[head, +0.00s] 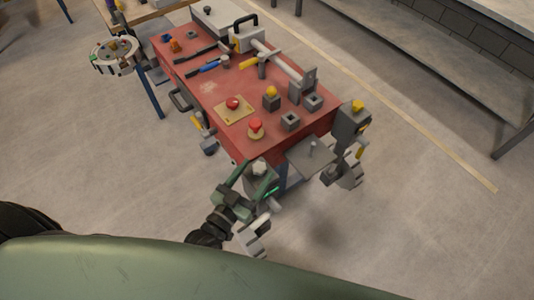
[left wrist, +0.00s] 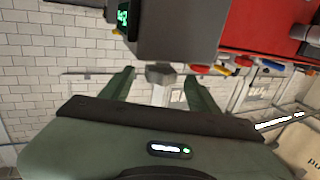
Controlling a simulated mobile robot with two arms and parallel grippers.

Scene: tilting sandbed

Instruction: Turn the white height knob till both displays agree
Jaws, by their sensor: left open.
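The white height knob (head: 259,168) sits at the near end of the red cart, on a dark grey housing. A green glow (head: 272,190) shows beside the gripper. I cannot make out a second display.
The red cart top (head: 208,87) holds red buttons (head: 255,126), grey blocks (head: 290,121), a hammer (head: 214,66) and a pipe-like grey bar (head: 280,64). A grey device (head: 348,122) stands off its right corner. The floor to the right is clear.

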